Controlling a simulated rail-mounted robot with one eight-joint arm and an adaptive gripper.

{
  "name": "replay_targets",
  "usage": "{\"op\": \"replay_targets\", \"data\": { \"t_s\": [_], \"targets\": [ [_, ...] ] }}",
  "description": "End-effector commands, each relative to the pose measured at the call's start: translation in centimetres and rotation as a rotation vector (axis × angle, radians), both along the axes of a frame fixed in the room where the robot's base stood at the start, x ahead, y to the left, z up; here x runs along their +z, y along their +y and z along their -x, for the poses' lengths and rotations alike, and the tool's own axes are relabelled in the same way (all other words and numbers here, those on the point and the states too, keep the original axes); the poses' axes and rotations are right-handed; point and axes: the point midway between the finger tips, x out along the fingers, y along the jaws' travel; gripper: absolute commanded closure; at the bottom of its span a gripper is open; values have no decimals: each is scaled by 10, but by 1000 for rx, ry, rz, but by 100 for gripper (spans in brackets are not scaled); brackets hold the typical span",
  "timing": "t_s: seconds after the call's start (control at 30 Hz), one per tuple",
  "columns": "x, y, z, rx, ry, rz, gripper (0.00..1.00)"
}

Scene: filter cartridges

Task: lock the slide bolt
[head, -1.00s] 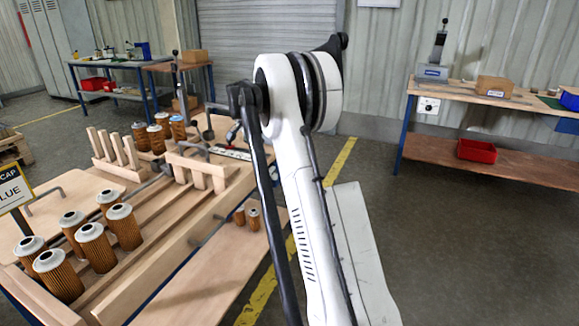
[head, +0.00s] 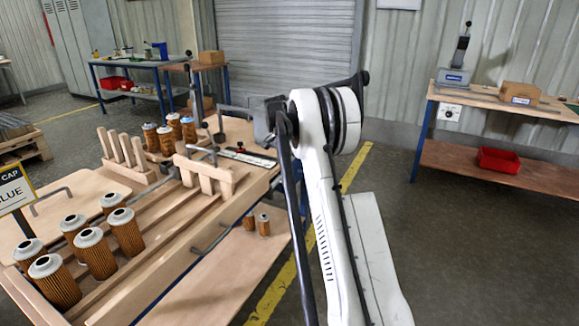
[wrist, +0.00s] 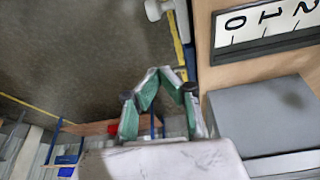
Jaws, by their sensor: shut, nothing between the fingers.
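My gripper (wrist: 168,78) shows in the wrist view, its green-padded fingers closed together at the tips with nothing between them. It is over the edge of a wooden bench top (wrist: 205,50), with the floor visible beyond. A grey block (wrist: 262,118) lies to its right, below a black-framed white number scale (wrist: 265,32). In the head view the scale appears as a dark strip (head: 248,157) at the bench's far right part. My arm hides the area to the right of it, and my gripper is not clearly visible there. I cannot make out the slide bolt for certain.
Several filter cartridges (head: 94,252) stand in wooden channels on the bench at left. Two small cartridges (head: 263,225) sit on a lower shelf. The floor to the right is open up to a side bench (head: 500,165).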

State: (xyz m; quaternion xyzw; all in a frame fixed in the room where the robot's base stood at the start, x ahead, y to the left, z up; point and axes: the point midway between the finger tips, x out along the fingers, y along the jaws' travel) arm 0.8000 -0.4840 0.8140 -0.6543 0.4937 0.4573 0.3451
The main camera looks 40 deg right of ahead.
Motion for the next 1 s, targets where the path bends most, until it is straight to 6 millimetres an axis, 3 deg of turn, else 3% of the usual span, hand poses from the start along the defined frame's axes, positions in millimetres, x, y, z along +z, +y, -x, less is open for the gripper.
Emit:
{"op": "replay_targets", "data": {
  "t_s": [0.53,0.8,1.0],
  "targets": [
    [-86,-30,-9,0,0,0,100],
    [-90,-2,-1,1,0,0,100],
    [-91,8,2,1,0,0,100]
  ]
}}
